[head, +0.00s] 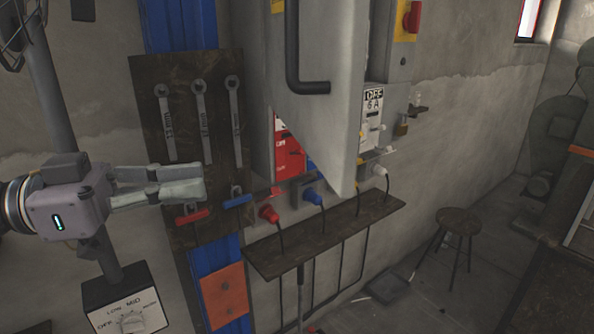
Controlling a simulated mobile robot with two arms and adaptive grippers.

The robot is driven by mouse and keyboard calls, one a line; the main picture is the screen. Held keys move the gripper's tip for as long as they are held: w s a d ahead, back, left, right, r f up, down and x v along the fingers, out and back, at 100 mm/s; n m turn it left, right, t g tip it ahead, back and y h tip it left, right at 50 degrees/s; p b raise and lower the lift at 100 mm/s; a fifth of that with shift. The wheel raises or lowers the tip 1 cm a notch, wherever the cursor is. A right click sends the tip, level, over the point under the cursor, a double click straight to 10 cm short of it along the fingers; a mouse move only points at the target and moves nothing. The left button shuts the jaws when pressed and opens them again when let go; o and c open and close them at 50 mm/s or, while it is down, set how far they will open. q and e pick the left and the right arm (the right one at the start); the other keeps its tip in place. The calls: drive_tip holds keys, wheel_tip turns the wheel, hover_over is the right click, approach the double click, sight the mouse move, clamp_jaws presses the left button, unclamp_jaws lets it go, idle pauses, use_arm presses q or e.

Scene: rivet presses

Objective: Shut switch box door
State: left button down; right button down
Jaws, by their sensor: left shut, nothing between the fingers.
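The switch box door (339,85) is a large grey panel with a dark bar handle (293,60). It stands open, swung out from the wall toward me. My left gripper (203,180) is shut and empty, pointing right. It appears in front of the wrench board, to the left of and below the door, apart from the door and handle. My right gripper does not show.
A dark board with wrenches (199,110) hangs left of the box. Red and blue plugs (268,213) with cables sit below it, above a narrow wooden shelf (325,235). A dial box (126,305) is at lower left. A stool (458,222) stands at right.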

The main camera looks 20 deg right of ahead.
sight(323, 169)
use_arm(q)
drive_tip(key=d+p, duration=0.3)
drive_tip(key=d, duration=0.3)
drive_tip(key=d+p, duration=0.3)
drive_tip(key=d, duration=0.4)
drive_tip(key=shift+s+r, duration=0.15)
drive_tip(key=shift+d+p, duration=0.3)
drive_tip(key=shift+d, duration=0.05)
drive_tip(key=shift+f, duration=0.2)
